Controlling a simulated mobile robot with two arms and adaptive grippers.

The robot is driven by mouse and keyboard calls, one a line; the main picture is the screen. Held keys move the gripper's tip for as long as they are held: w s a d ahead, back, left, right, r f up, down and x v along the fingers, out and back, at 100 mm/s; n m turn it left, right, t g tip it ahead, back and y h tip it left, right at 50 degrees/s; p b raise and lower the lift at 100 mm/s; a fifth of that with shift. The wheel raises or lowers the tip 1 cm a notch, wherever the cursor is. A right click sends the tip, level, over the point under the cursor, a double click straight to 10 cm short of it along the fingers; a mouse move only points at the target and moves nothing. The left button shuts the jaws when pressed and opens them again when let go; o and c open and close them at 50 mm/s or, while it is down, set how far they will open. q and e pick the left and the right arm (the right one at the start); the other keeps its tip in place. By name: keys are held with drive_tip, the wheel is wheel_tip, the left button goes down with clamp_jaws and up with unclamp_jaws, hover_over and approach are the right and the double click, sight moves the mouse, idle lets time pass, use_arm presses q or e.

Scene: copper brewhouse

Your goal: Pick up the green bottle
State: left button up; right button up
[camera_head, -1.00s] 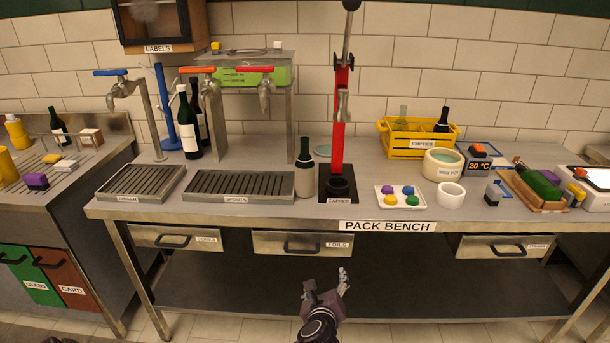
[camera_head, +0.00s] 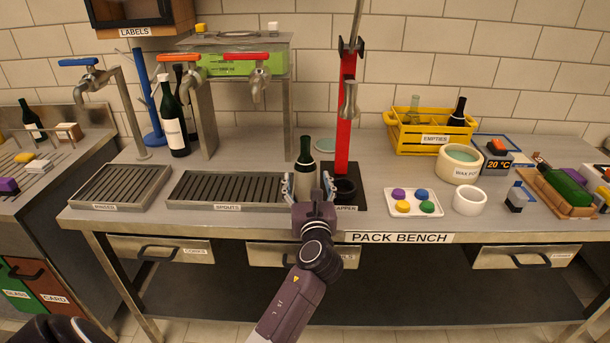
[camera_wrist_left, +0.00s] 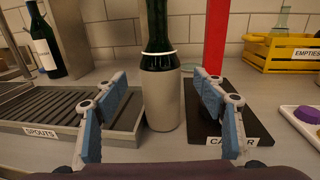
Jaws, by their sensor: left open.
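A dark green bottle with a pale grey lower part (camera_head: 305,154) stands upright on the bench between the spouts tray and the red capper. My left gripper (camera_head: 308,186) is open just in front of it, low on its body. In the left wrist view the bottle (camera_wrist_left: 161,95) stands between and beyond the two spread blue-padded fingers (camera_wrist_left: 160,98), with gaps on both sides; its top is cut off. Another dark green bottle with a white label (camera_head: 174,122) stands near the taps. My right gripper is not in view.
The red capper (camera_head: 346,120) stands close to the bottle's right, and the spouts tray (camera_head: 228,207) is to its left. A button tray (camera_head: 413,211), a white ring (camera_head: 469,201), a wax pot (camera_head: 459,172) and a yellow crate (camera_head: 430,147) are further right.

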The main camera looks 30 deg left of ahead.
sight(307, 175)
use_arm(q)
drive_tip(key=shift+x, duration=1.15)
drive_tip(key=x, duration=0.2)
drive_tip(key=shift+w+a, duration=0.2)
drive_tip(key=shift+w, duration=0.1)
drive_tip(key=shift+w+a, duration=0.15)
drive_tip(key=shift+w, duration=0.1)
drive_tip(key=shift+c, duration=1.2)
drive_tip(key=c, duration=1.2)
drive_tip(key=shift+r, duration=0.15)
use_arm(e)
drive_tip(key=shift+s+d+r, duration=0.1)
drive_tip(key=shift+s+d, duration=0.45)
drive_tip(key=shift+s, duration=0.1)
